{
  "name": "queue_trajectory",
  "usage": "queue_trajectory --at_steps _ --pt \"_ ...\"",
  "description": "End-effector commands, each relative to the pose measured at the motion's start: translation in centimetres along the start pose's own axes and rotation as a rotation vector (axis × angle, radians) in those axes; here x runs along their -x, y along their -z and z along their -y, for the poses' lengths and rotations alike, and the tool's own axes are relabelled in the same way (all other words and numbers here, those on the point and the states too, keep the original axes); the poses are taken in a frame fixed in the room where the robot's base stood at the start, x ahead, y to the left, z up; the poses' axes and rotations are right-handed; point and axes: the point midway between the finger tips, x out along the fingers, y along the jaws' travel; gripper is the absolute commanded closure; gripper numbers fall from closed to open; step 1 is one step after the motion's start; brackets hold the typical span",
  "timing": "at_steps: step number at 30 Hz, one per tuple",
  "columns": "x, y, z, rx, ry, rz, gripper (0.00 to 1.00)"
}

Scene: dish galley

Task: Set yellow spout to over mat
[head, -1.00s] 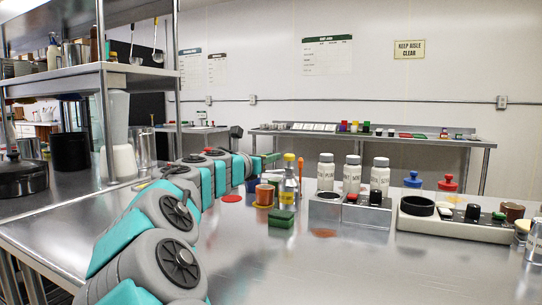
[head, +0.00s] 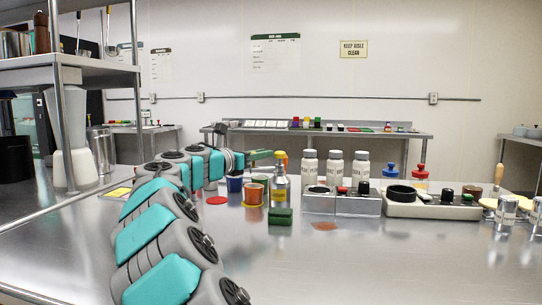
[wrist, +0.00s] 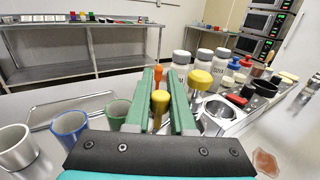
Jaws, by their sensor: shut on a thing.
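My gripper (wrist: 161,82) has two green fingers, closed around a yellow-topped stem, which I take to be the yellow spout (wrist: 160,101), in the wrist view. That yellow cap also shows just right of the fingers in the wrist view (wrist: 200,79). The held spout cannot be made out in the head view.
White bottles (head: 334,168) and a steel holder (head: 343,205) are to the right, then a pale tray (head: 430,210).

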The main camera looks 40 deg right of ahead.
Motion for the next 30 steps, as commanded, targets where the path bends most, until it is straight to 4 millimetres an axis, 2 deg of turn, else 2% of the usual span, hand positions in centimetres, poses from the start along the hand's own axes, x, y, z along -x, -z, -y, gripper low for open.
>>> queue_trajectory --at_steps 4,15,16,21,24,30 --pt "0.16 0.05 -0.57 0.001 -0.002 0.000 1.00" --pt "0.18 0.05 -0.59 0.001 0.000 -0.001 1.00" --pt "0.18 0.05 -0.59 0.001 0.000 -0.001 0.77" --pt "0.18 0.03 -0.57 0.001 0.000 0.000 0.58" --pt "0.18 0.02 -0.56 0.001 0.000 0.000 0.48" --pt "0.18 0.01 -0.56 0.000 0.000 0.000 0.48"
